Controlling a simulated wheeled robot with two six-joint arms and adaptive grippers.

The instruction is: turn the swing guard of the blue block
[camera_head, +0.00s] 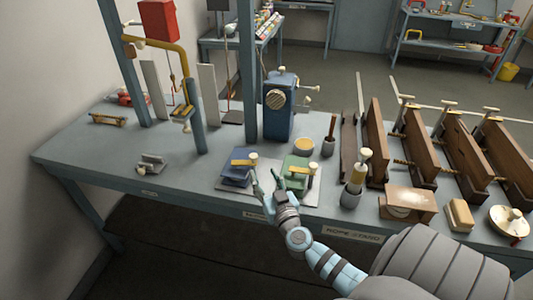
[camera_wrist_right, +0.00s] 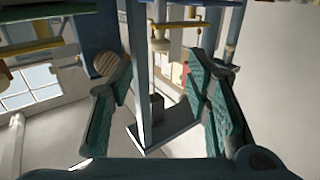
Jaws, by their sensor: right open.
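The blue block (camera_head: 236,170) stands on a pale plate (camera_head: 231,187) near the table's front edge. A yellow swing guard (camera_head: 243,162) with a cream knob (camera_head: 253,156) lies across its top. A green block (camera_head: 293,176) with a similar yellow guard (camera_head: 298,170) stands to its right. My right gripper (camera_head: 267,179) is open and empty, between the two blocks, its left finger close to the blue block's right side. Contact cannot be told. In the right wrist view the open fingers (camera_wrist_right: 157,88) frame a grey post. My left gripper is not in view.
A larger blue machine (camera_head: 279,108) stands behind the blocks, with a yellow cup (camera_head: 304,145) in front. A grey post (camera_head: 248,80) rises behind the blue block. Wooden vises (camera_head: 412,145) fill the right side. The table's left front is mostly clear, apart from a small metal fixture (camera_head: 151,163).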

